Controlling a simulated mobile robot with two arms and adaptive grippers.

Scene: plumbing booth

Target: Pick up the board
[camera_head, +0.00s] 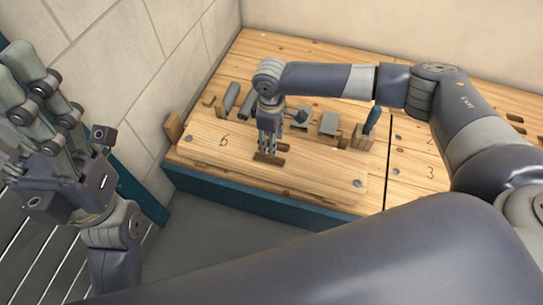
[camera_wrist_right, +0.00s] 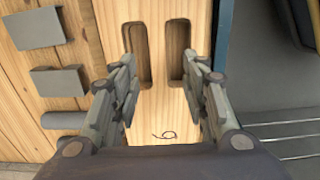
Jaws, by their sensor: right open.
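The board (camera_head: 310,178) is a pale wooden panel at the front of the workbench, marked with a 6 and fitted with two dark slots near its middle. My right gripper (camera_head: 268,150) points down over these slots. In the right wrist view my right gripper (camera_wrist_right: 164,95) is open, with one finger on each side. The board (camera_wrist_right: 165,115) shows between the fingers there, with the slots just beyond the tips. I cannot tell whether the fingertips touch it. My left gripper (camera_head: 25,85) is raised at the far left, apart from the board, its fingers spread and empty.
Grey blocks (camera_head: 328,123) and a wooden holder (camera_head: 362,138) with a blue-handled tool (camera_head: 373,118) stand behind the board. A tiled wall (camera_head: 150,60) is at the left. A blue bench edge (camera_head: 250,200) runs below the board, with grey floor in front.

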